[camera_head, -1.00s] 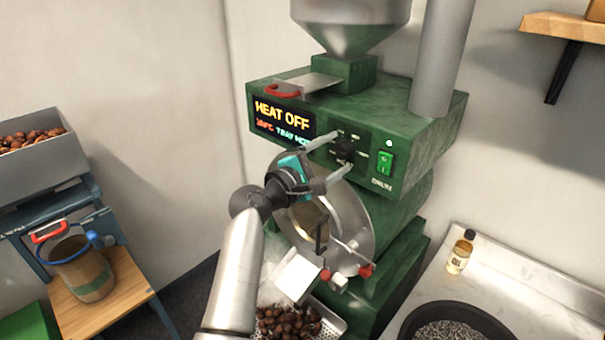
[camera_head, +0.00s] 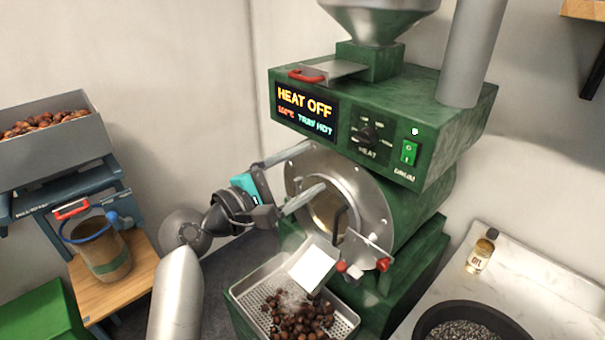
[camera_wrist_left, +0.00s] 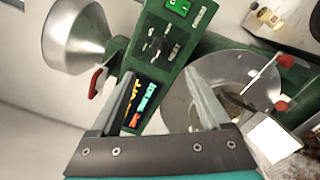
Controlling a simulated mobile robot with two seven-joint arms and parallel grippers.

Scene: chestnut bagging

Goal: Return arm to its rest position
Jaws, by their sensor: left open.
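My left gripper (camera_head: 299,172) is open and empty, in front of the green roaster (camera_head: 450,120), at the left side of the round drum front (camera_head: 353,190). In the left wrist view its two fingers (camera_wrist_left: 160,92) stand apart with nothing between them. Behind them show the drum face (camera_wrist_left: 225,95) and the control panel (camera_wrist_left: 165,50). The panel's display (camera_head: 304,110) reads HEAT OFF and TRAY HOT. The heat knob (camera_head: 367,135) is on the panel, now uncovered by the gripper. My right gripper is not in view.
Roasted chestnuts (camera_head: 300,318) lie in a perforated tray (camera_head: 268,270) below a white chute (camera_head: 312,264). An oil bottle (camera_head: 481,252) and black pan (camera_head: 425,325) sit on the right counter.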

